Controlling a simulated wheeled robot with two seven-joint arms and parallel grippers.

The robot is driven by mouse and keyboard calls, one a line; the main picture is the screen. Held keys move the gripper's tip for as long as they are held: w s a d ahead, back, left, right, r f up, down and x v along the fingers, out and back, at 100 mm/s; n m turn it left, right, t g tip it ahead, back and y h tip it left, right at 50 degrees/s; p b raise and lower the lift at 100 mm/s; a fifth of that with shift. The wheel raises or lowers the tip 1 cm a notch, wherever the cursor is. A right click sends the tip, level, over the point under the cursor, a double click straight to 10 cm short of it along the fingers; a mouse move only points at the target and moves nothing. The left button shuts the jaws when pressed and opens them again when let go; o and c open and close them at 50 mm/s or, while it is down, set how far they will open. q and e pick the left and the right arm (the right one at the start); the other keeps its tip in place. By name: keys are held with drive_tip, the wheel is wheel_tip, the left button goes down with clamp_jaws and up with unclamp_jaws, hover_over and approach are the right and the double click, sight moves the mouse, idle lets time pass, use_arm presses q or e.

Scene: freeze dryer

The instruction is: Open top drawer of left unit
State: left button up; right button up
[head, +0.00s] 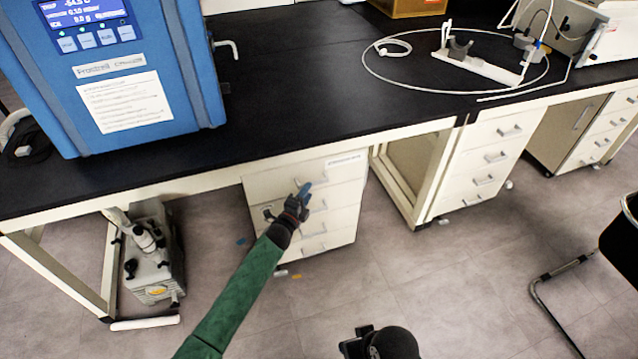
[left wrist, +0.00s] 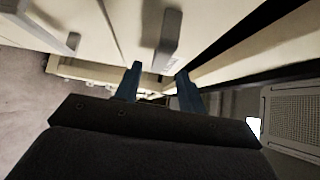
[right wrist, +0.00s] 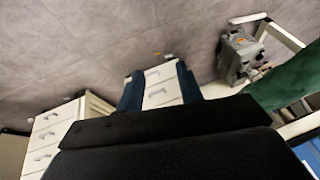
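The left drawer unit (head: 342,222) is a white cabinet under the black bench. Its top drawer (head: 266,186) looks closed. My left gripper (head: 304,190) is in front of its upper drawers and hides part of the fronts. In the left wrist view the left gripper (left wrist: 158,82) has its two blue fingers apart, with nothing between them. A grey drawer handle (left wrist: 168,40) is just beyond the fingertips, roughly in line with the gap; contact cannot be seen. My right gripper (right wrist: 159,82) is open and empty, away from the unit, with its fingers apart.
A blue freeze dryer (head: 190,70) stands on the black bench (head: 285,65). A pump (head: 152,255) is on the floor at left. Another drawer unit (head: 480,165) is at right. A chair (head: 560,285) stands at far right. The floor before the left unit looks mostly clear.

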sight(314, 185)
use_arm(q)
drive_tip(key=x, duration=0.5)
drive_tip(key=shift+w+p, duration=0.15)
drive_tip(key=shift+p, duration=0.15)
drive_tip(key=shift+w+d, duration=0.1)
drive_tip(key=shift+w, duration=0.05)
use_arm(e)
drive_tip(key=shift+s+d+r+g, duration=0.3)
drive_tip(key=shift+s+d+r, duration=0.2)
drive_tip(key=shift+d, duration=0.25)
drive_tip(key=shift+w, duration=0.1)
use_arm(q)
clamp_jaws()
use_arm(e)
drive_tip(key=shift+w+a+r, duration=0.15)
drive_tip(key=shift+w, duration=0.05)
